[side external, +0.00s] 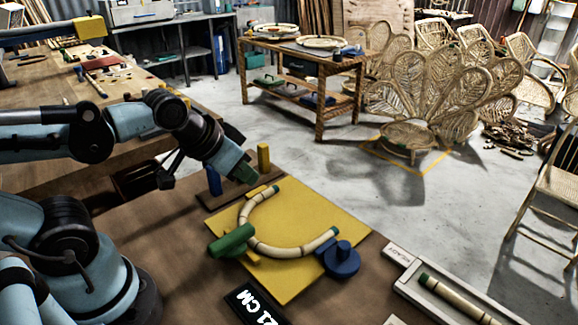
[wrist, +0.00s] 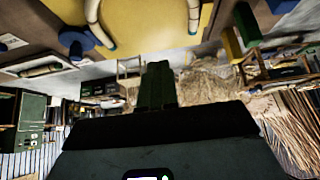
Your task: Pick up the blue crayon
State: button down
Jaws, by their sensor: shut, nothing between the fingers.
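No thing in view is clearly a crayon. A short blue upright peg (side external: 214,181) stands on a brown strip behind the yellow board, left of my gripper in the side view. My gripper (side external: 245,174) hangs above the board's back left corner, its green fingertips apart from the peg and the rattan. In the wrist view my gripper's green fingers (wrist: 157,82) are closed together with nothing between them. A curved rattan piece (side external: 248,233) with green ends lies on the yellow board (side external: 325,202), between a green cylinder (side external: 232,241) and a blue round knob (side external: 341,260).
A yellow upright peg (side external: 263,158) stands just behind my gripper. A tray (side external: 402,282) with a straight rattan piece (side external: 455,297) lies at the front right. A black label (side external: 254,303) lies at the front. A shelf table (side external: 305,58) and rattan chairs stand farther back.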

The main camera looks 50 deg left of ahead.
dwell(0.3)
jog(key=c, duration=0.8)
grip_release()
jog(key=shift+c, duration=0.2)
jog(key=g, duration=0.7)
send_over(214, 180)
jog(key=shift+w+a+r+n, duration=0.15)
jog(key=shift+w+a+n, duration=0.15)
jog(key=shift+a+n, duration=0.1)
notch_tip(214, 180, down, 7)
jog(key=shift+r, duration=0.15)
jog(key=shift+a+f, duration=0.15)
jog(key=shift+f, duration=1.2)
jog(key=shift+a+f, duration=0.1)
jog(key=shift+f, duration=1.2)
